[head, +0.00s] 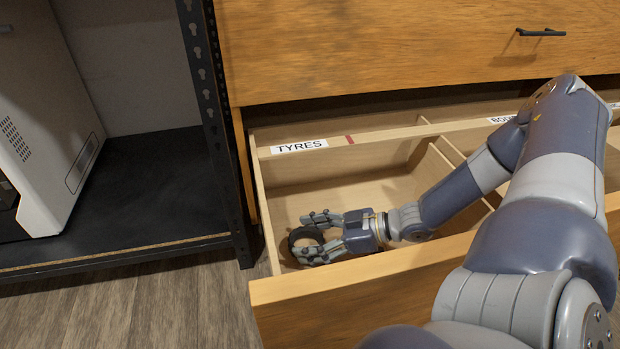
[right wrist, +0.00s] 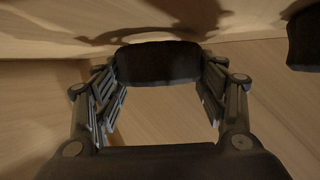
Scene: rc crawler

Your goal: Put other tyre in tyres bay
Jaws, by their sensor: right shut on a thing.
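The open drawer has a compartment (head: 375,172) labelled TYRES on its back divider. My right gripper (head: 322,238) reaches down into this compartment near its left front corner. It is shut on a black tyre (head: 299,236), with the fingers on either side of it. The tyre also shows between the fingertips in the right wrist view (right wrist: 157,63), low and close to the pale wood. A second dark, rounded thing (right wrist: 305,36), perhaps another tyre, is cut off at the right edge of the wrist view. My left gripper is not in view.
The drawer's front wall (head: 375,262) and left wall stand close around my right gripper. A closed drawer (head: 400,45) overhangs the back. A dark shelf rack (head: 140,200) with a white machine (head: 50,120) stands to the left. My right arm covers the drawer's right part.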

